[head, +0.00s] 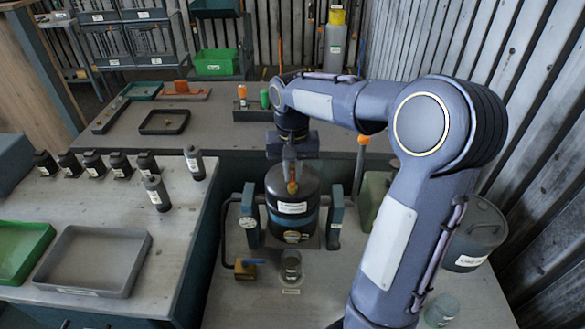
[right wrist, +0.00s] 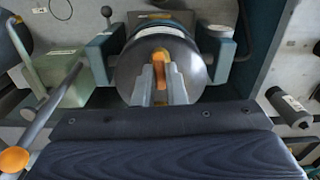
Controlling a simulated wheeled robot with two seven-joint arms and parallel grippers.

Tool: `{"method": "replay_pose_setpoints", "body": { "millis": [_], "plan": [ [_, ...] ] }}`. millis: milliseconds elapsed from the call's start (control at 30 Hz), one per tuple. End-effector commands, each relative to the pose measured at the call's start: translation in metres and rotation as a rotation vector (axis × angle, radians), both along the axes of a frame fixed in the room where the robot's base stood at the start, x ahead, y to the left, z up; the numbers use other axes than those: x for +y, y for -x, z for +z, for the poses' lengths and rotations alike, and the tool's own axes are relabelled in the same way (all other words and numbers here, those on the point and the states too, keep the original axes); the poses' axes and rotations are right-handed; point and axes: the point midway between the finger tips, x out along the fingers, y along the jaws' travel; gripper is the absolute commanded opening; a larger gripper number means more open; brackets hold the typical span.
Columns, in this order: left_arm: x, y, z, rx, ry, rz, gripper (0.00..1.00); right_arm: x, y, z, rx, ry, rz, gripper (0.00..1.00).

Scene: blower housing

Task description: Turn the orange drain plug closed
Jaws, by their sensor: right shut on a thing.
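The orange drain plug (head: 293,187) stands up from the top of the dark cylindrical blower housing (head: 291,211). My right gripper (head: 291,170) reaches down over the housing from above. In the right wrist view its two grey fingers (right wrist: 160,88) are shut on the plug's narrow orange grip (right wrist: 159,70), one finger on each side. The dark domed top of the housing (right wrist: 193,60) lies around the fingers. The plug's lower end is hidden, and how far it is turned cannot be told. My left gripper is not in view.
Teal posts (head: 335,213) flank the housing. Black bottles (head: 157,193) and a grey tray (head: 92,262) are on the left bench. An orange-knobbed lever (head: 362,147) rises behind right.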

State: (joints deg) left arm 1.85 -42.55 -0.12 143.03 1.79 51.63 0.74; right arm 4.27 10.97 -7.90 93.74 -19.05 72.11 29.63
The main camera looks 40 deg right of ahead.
Motion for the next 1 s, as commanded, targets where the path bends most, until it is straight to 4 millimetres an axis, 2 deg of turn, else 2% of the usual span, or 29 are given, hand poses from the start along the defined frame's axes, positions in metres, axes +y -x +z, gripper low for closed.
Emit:
{"method": "replay_pose_setpoints", "body": {
  "millis": [1000],
  "plan": [
    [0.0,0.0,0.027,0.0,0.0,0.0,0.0,-0.001,-0.001,0.003,-0.003,0.001,-0.965,0.0]
  ]
}}
